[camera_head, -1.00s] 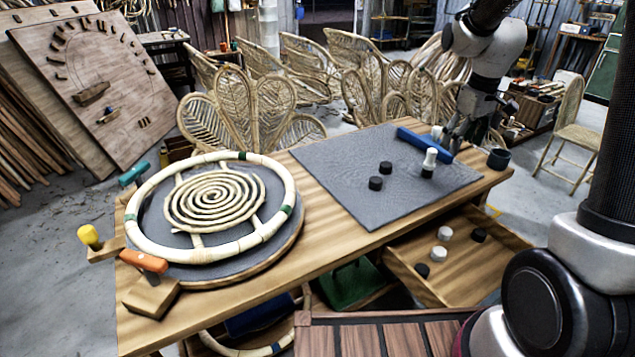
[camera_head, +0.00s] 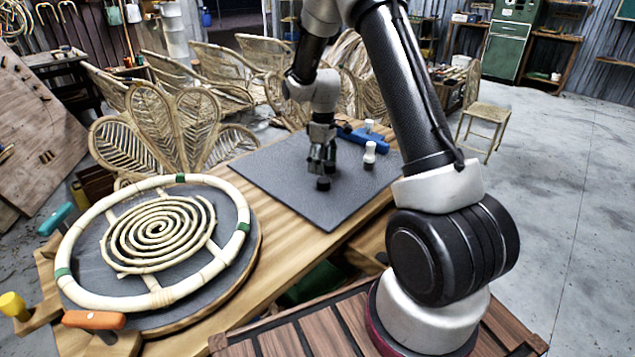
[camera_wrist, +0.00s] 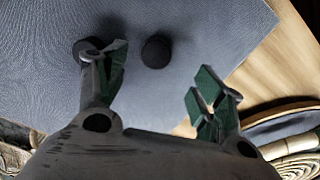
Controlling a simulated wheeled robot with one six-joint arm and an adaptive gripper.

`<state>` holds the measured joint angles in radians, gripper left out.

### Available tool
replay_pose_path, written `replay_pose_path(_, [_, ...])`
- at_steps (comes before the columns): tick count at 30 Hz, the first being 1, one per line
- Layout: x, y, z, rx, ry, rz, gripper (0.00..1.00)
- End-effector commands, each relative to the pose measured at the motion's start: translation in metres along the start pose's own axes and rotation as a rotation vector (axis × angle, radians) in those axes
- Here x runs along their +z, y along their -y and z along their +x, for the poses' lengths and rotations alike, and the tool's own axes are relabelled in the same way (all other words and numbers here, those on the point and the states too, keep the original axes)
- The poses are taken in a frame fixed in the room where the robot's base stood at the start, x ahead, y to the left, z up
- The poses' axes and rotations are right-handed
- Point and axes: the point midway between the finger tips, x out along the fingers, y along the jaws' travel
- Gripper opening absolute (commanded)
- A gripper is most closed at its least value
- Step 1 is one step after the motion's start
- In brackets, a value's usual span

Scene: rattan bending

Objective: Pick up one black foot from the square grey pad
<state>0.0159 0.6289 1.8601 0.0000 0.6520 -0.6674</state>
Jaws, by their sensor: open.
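The square grey pad (camera_head: 280,175) lies on the wooden bench, and it fills much of the wrist view (camera_wrist: 40,95). Two short round black feet show on it in the wrist view, one at left (camera_wrist: 83,51) partly hidden behind a finger, one (camera_wrist: 156,51) clear of the fingers. In the head view one black foot (camera_head: 323,184) shows just under my gripper (camera_head: 321,165); the other is not clearly seen there. My gripper is open and points down over the pad, with nothing between its green-padded fingers (camera_wrist: 160,72). Its exact height above the pad is unclear.
A white peg (camera_head: 369,151) with a black lower end stands on the pad right of my gripper. A blue tool (camera_head: 368,138) lies at the pad's back right. A round rattan frame (camera_head: 155,240) covers the bench's left. The pad's left part is free.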

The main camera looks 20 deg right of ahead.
Motion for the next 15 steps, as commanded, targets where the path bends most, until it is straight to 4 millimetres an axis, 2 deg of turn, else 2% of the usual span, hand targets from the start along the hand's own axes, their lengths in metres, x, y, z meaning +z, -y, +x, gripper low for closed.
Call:
replay_pose_path(8, [0.001, -0.002, 0.032, -0.002, 0.002, 0.0, 0.69])
replay_pose_path(15, [0.001, -0.006, 0.068, -0.002, 0.003, 0.001, 0.69])
